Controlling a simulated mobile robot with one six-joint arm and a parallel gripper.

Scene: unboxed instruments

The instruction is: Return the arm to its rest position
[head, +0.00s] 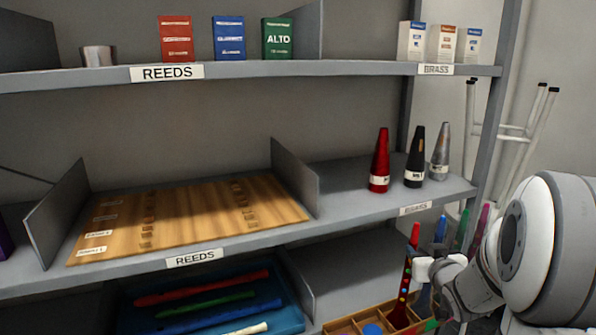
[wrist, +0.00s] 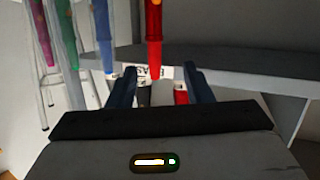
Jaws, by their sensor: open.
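My gripper (wrist: 160,76) is open, its two dark fingers apart in the wrist view. A red stick-like instrument (wrist: 153,32) shows beyond and between the fingertips; I cannot tell whether it is touched. In the head view my arm comes in from the lower right, with my gripper (head: 428,268) beside a red instrument with coloured dots (head: 404,285). That instrument stands upright in a wooden compartment box (head: 345,327). My gripper partly hides the box and the instruments behind it.
The middle shelf holds a wooden board (head: 190,212) and red (head: 379,160), black (head: 414,158) and silver (head: 440,152) cones. Boxes stand on the top shelf (head: 340,68). A blue tray (head: 290,317) with coloured sticks lies below. A white metal frame (head: 515,130) stands right.

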